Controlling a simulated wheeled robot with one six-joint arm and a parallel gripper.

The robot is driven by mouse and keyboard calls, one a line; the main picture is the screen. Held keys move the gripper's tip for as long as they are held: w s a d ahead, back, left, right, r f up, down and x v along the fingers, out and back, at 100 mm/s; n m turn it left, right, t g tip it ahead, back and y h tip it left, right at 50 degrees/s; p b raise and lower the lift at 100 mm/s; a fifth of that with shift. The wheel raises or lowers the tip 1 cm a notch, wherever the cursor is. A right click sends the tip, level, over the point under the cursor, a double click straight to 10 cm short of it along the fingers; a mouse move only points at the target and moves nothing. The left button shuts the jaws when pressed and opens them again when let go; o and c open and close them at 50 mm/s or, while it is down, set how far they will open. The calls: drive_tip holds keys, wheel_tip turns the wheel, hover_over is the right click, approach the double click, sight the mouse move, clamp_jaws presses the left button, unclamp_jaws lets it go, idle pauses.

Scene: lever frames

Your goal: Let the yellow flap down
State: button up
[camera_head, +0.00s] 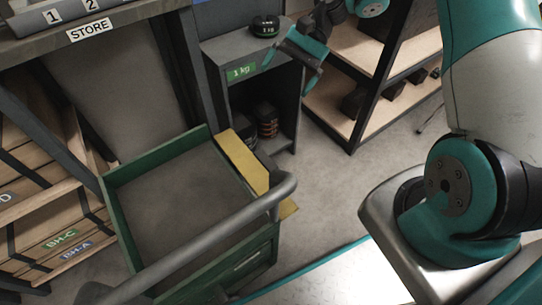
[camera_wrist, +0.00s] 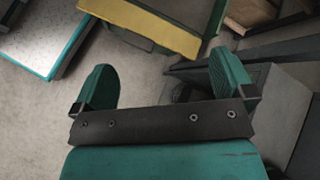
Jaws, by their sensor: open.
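The yellow flap (camera_head: 243,160) is a flat panel along the right side of the green cart (camera_head: 113,217), sticking out beside its rim. It looks roughly level; its exact tilt is hard to tell. The cart's grey handle bar crosses in front of its near end. In the wrist view the yellow flap (camera_wrist: 160,25) runs across the top, beyond the fingertips. My gripper (camera_head: 291,69) is open and empty, in front of the grey cabinet and apart from the flap.
The grey cabinet (camera_head: 222,48) with a "1 kg" label has a dark round weight (camera_head: 265,26) on top and dark items inside. The grey handle bar (camera_head: 215,230) stands above the cart's near side. Wooden shelves (camera_head: 345,48) stand behind. Floor right of the cart is clear.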

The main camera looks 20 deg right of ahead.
drive_tip(key=d+f+m+y, duration=0.2)
drive_tip(key=d+f+m, duration=0.2)
drive_tip(key=d+f, duration=0.3)
drive_tip(key=m+y, duration=0.2)
drive_tip(key=m, duration=0.1)
approach(270, 158)
drive_tip(key=shift+m+t, duration=0.3)
drive_tip(key=shift+t, duration=0.1)
drive_tip(key=b+x, duration=0.3)
drive_tip(key=x, duration=0.6)
drive_tip(key=shift+s+a+b, duration=0.15)
drive_tip(key=shift+s+b, duration=0.05)
drive_tip(key=shift+b, duration=0.15)
drive_tip(key=c, duration=1)
drive_tip(key=r+p, duration=0.1)
drive_tip(key=p, duration=0.1)
drive_tip(key=r+h+p, duration=0.1)
drive_tip(key=p, duration=0.1)
drive_tip(key=shift+a+r+p, duration=0.1)
drive_tip(key=shift+a+p, duration=0.15)
drive_tip(key=shift+p, duration=0.15)
drive_tip(key=shift+c, duration=0.5)
